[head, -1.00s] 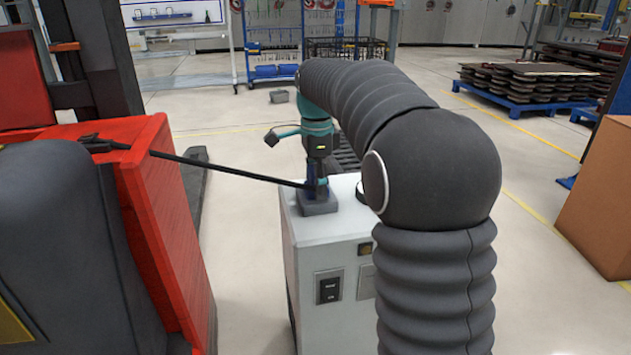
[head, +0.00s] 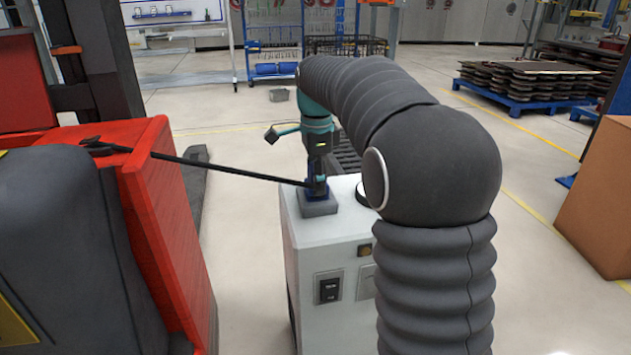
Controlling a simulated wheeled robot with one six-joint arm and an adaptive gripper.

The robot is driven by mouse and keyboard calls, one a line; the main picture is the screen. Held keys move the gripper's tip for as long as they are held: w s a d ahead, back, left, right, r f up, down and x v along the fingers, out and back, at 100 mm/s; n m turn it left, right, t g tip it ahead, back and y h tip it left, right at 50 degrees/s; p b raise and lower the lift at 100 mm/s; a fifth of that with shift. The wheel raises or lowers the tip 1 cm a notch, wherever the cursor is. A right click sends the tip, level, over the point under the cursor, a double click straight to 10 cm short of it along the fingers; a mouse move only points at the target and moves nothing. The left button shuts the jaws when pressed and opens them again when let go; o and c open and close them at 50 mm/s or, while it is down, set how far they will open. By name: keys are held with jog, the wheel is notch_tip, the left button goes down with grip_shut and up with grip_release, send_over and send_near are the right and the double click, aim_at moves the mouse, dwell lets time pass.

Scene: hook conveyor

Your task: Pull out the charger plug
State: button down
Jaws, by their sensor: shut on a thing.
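The charger plug (head: 318,186) is a small dark blue piece at the end of a black cable (head: 220,169). It sits at a grey block-shaped socket (head: 319,206) on top of the white charger cabinet (head: 325,248). My gripper (head: 317,182) points down from above and is shut on the plug, just over the socket. The fingers are small and partly merge with the plug. I cannot tell whether the plug is still seated. The cable runs left to the red truck (head: 158,200).
The red truck with its dark grey seat or cover fills the left. A cardboard box (head: 603,195) stands at the right edge. A blue pallet (head: 525,100) with stacked dark parts is behind it. Floor between truck and cabinet is clear.

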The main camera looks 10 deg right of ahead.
jog(key=shift+r+p, duration=2.45)
